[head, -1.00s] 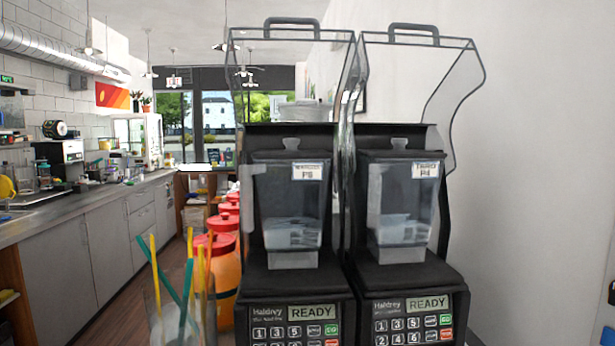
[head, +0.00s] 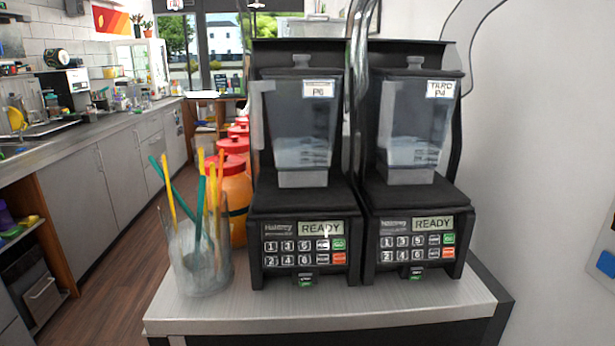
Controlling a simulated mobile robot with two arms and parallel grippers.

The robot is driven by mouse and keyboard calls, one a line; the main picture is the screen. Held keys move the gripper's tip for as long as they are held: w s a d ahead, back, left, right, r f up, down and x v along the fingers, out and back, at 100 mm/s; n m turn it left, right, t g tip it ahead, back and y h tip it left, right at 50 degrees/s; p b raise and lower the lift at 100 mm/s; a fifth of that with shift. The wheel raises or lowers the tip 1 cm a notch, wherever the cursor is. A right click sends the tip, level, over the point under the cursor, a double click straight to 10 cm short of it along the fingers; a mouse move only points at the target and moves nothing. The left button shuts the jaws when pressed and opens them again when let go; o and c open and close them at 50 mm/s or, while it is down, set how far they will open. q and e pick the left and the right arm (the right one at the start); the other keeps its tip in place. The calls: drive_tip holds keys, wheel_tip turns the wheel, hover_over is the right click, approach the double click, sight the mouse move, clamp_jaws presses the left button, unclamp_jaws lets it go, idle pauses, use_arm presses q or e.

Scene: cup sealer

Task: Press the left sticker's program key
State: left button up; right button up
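Two black blenders stand side by side on a small table, the left blender (head: 302,197) and the right blender (head: 409,192). A white left sticker (head: 318,89) is on the left jar; its lower line looks like P6, and the small upper line is unreadable. The right sticker (head: 440,89) appears to read TARO P4. The left keypad (head: 304,252) has number keys 1, 3, 5 above 2, 4, 6, plus a green and a red key at right. Its key 6 (head: 304,260) is unobstructed. Both displays read READY. Neither gripper is in view.
A clear cup (head: 201,262) with yellow and teal straws stands left of the left blender on the table (head: 330,308). Orange red-lidded jars (head: 235,190) line up behind it. A counter runs along the left; a white wall is at right.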

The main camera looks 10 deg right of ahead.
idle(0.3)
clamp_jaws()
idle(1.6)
